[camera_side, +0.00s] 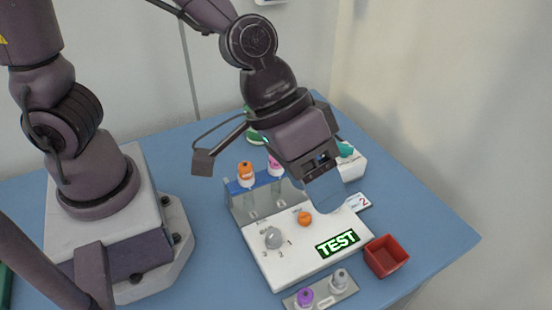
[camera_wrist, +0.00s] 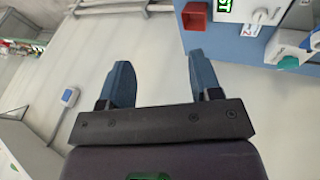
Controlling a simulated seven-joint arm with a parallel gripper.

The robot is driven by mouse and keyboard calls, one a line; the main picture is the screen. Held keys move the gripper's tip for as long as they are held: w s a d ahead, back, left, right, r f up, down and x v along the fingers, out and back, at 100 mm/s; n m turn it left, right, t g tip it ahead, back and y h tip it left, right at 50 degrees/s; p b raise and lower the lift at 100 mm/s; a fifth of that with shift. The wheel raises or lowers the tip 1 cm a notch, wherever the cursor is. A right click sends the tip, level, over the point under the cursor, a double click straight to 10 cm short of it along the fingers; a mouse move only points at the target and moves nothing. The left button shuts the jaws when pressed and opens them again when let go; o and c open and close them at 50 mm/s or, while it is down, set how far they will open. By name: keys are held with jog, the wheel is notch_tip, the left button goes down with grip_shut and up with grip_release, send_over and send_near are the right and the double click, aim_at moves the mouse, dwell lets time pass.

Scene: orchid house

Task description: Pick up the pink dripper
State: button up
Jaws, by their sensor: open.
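The pink dripper (camera_side: 273,168) stands upright in the rack (camera_side: 236,208) in the side view, beside an orange-topped dripper (camera_side: 246,170). My gripper body stands just right of it, close in the picture. The pink dripper does not show in the wrist view. My gripper (camera_side: 326,192) is to its right and reaches over the white panel. In the wrist view my gripper (camera_wrist: 158,65) has its two blue fingers apart with nothing between them.
A white panel (camera_side: 275,262) with a knob, orange button and TEST display lies on the blue table (camera_side: 420,220). A red box (camera_side: 386,256) stands at right. A tray (camera_side: 350,291) holds purple and grey-topped bottles. A white box with a teal part (camera_side: 350,163) sits behind my gripper.

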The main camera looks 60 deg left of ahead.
jog(key=w+d+f+n+t, duration=0.2)
jog(key=d+f+n, duration=0.1)
jog(key=d+f, duration=0.3)
jog(key=n+t+y, duration=0.1)
jog(key=n+y, duration=0.9)
jog(key=y, duration=0.7)
send_near(276, 170)
jog(key=w+a, duration=0.1)
jog(key=a, duration=0.1)
jog(key=w+a, duration=0.1)
jog(key=a, duration=0.2)
jog(key=w+a+f, duration=0.1)
jog(key=w+a, duration=0.1)
jog(key=a, duration=0.1)
jog(key=shift+a, duration=0.15)
jog(key=c, duration=1)
